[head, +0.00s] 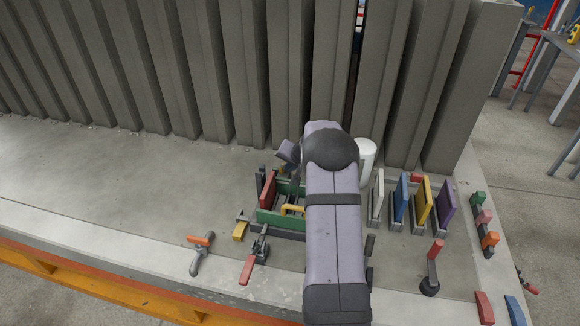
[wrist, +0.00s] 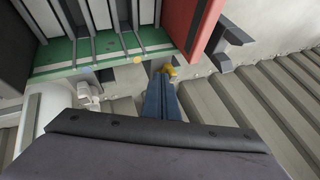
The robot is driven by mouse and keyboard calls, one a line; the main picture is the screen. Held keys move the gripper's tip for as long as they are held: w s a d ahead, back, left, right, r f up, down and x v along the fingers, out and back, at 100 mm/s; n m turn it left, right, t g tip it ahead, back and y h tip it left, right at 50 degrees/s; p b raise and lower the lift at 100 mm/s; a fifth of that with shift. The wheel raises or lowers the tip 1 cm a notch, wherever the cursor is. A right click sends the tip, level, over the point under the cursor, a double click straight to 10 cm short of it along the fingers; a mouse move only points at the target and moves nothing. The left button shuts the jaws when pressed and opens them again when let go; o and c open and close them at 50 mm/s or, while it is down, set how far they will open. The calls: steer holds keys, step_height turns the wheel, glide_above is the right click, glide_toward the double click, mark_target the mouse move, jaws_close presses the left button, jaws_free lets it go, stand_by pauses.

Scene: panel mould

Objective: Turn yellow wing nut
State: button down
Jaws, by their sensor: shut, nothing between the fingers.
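A small yellow piece, which looks like the yellow wing nut (wrist: 170,71), shows in the wrist view just below the red panel and beside the green rack. My gripper (wrist: 163,80) shows there as narrow blue fingers pointing at it. The fingers are shut with nothing between them. Their tips are close to the yellow piece and partly overlap it in the picture; I cannot tell whether they touch. In the head view my arm covers the middle of the bench, and I cannot make out the fingertips or the wing nut.
The green rack (head: 268,217) holds a red panel (head: 268,188). White, blue (head: 400,198), yellow (head: 424,200) and purple panels stand to the right. Clamps, including a red-handled one (head: 248,269), lie in front. Tall grey ribs (head: 205,70) stand behind. The bench's left side is clear.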

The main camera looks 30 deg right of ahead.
steer(key=shift+a+m+h, duration=0.2)
steer(key=shift+m+h, duration=0.1)
steer(key=shift+m, duration=0.2)
steer(key=shift+w+a, duration=0.1)
steer(key=shift+a, duration=0.1)
steer(key=shift+w+a+b, duration=0.35)
steer(key=shift+w+a, duration=0.15)
steer(key=shift+a, duration=0.25)
steer(key=shift+w+a, duration=0.5)
steer(key=shift+w, duration=0.25)
steer(key=shift+w+a+b, duration=0.2)
steer(key=shift+w+b, duration=0.1)
steer(key=shift+w, duration=0.55)
steer(key=shift+d, duration=0.2)
